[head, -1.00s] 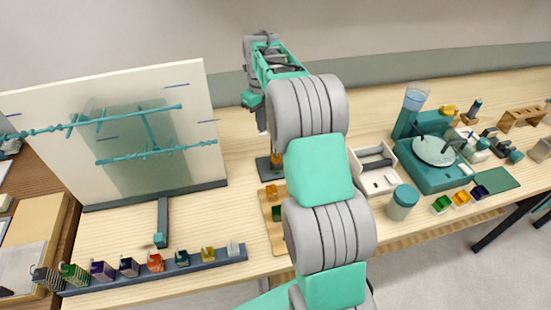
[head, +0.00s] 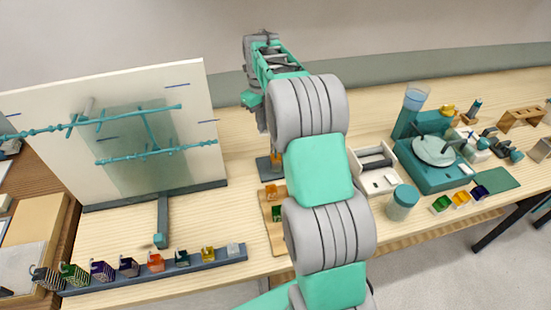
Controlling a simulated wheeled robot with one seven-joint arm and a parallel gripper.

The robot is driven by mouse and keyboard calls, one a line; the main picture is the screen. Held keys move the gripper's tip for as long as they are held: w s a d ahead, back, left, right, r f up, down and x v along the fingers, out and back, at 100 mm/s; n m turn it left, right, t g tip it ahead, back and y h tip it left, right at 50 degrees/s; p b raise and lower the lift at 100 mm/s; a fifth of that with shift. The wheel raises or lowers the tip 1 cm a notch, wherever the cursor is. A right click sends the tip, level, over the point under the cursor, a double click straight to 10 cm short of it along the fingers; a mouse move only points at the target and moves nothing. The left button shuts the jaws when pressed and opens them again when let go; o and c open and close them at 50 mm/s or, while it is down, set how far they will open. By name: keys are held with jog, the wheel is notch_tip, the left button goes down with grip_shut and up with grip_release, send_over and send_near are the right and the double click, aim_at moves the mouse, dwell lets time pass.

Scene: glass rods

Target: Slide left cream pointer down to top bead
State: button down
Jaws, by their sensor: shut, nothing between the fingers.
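I cannot make out the cream pointer or the top bead; they may be hidden behind my arm or too small to tell. A dark stand (head: 263,168) with a small orange part is on the table, partly covered by my arm. My gripper (head: 262,122) hangs above this stand. Only a narrow grey part of it shows beside the arm, and it looks shut and empty. Its fingertips and any contact with the stand are hidden.
A white board with teal rods (head: 150,150) stands at left. A dark rail (head: 215,261) with several coloured clips lies at the front left. A white tray (head: 356,160), a lidded jar (head: 402,205) and a teal device (head: 440,178) are at right.

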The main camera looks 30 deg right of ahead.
jog(key=shift+f+b, duration=1.15)
jog(key=shift+f, duration=1.3)
